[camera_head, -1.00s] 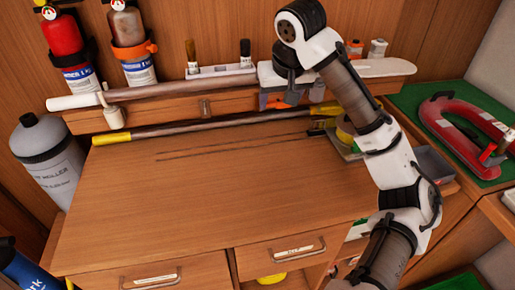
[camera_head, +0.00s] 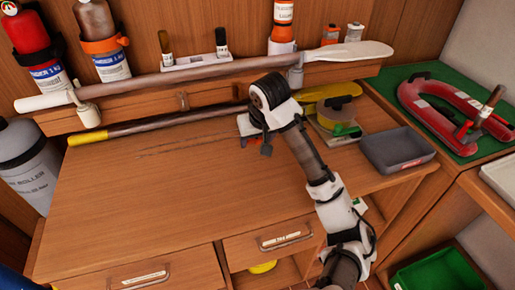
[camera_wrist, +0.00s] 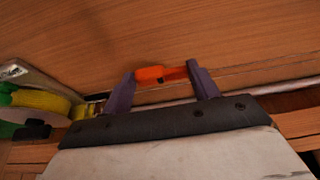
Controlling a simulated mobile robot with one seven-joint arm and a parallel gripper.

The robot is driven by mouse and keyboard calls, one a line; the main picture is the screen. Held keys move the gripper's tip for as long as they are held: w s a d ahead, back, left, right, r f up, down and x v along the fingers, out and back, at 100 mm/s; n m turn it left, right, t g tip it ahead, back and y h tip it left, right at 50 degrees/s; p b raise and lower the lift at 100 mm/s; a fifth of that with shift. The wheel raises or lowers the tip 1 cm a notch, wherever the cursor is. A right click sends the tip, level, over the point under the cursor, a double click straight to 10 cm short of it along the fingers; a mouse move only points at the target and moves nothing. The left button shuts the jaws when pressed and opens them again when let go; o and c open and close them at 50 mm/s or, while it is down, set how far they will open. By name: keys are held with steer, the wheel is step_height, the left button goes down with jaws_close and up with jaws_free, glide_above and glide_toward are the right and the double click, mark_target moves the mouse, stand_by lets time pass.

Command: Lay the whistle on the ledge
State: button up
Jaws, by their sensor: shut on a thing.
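The whistle (camera_wrist: 150,74) is a small orange piece with a dark spot, held between the two purple fingers of my gripper (camera_wrist: 162,86) in the wrist view. In the head view, my gripper (camera_head: 259,146) is above the back part of the desk, and only a bit of red-orange (camera_head: 252,139) shows beside its fingers. The arm hides most of it. The ledge (camera_head: 135,108) is the raised wooden shelf along the back wall, behind my gripper.
A long paddle (camera_head: 160,81) lies along the ledge, with a marker tray (camera_head: 195,61) and bottles behind. A yellow-ended pole (camera_head: 125,130) lies on the desk below. A grey tray (camera_head: 397,150) and yellow coil (camera_head: 341,110) are at right. The desk's left and middle are clear.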

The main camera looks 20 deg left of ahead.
mark_target(256, 153)
steer(key=shift+f, duration=1.95)
steer(key=shift+f, duration=0.1)
steer(key=o, duration=0.9)
steer(key=shift+o, duration=0.2)
